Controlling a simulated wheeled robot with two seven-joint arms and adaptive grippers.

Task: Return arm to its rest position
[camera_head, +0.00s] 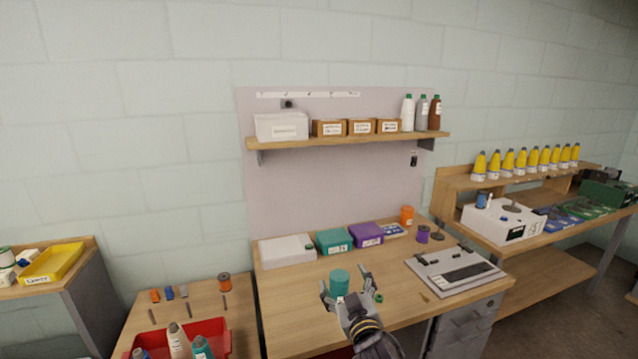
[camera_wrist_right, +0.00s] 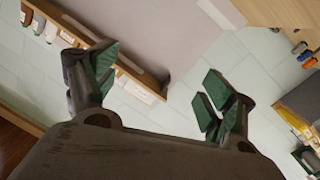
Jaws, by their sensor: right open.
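My right gripper (camera_head: 346,286) reaches in from the bottom of the head view, over the front of the middle workbench (camera_head: 300,280). Its fingers are spread apart with nothing between them. A teal spool (camera_head: 339,281) shows just behind the fingers on the bench; I cannot tell whether they touch it. In the right wrist view the open gripper (camera_wrist_right: 150,85) has green pads, tilted toward the wall and shelf, with empty space between them. My left gripper is not in view.
A white-and-black device (camera_head: 455,270) sits at the bench's right. White, teal and purple boxes (camera_head: 366,235) line its back. A shelf (camera_head: 350,139) with boxes and bottles hangs above. A red bin (camera_head: 215,335) stands at lower left. The bench's front middle has bare wood.

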